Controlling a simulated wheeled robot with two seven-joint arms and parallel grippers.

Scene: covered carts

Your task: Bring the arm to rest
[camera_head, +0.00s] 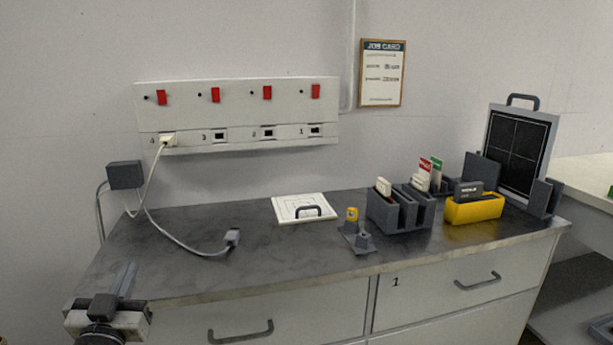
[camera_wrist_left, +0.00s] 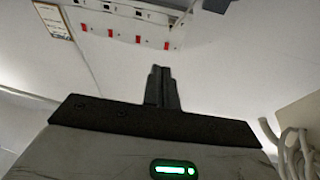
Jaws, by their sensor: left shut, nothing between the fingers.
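My left gripper (camera_head: 124,281) is at the lower left of the head view, in front of the counter's left front corner. Its fingers are together and hold nothing. They point up and away towards the wall. In the left wrist view the closed fingers (camera_wrist_left: 161,88) stand in the middle, with the wall panel beyond them. My right gripper is in neither view.
The dark counter (camera_head: 190,270) carries a loose grey plug (camera_head: 232,237), a white board (camera_head: 290,209), a grey slotted holder (camera_head: 385,221) and a yellow bin (camera_head: 474,209). A white panel (camera_head: 237,104) with red switches hangs on the wall. The counter's left front is clear.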

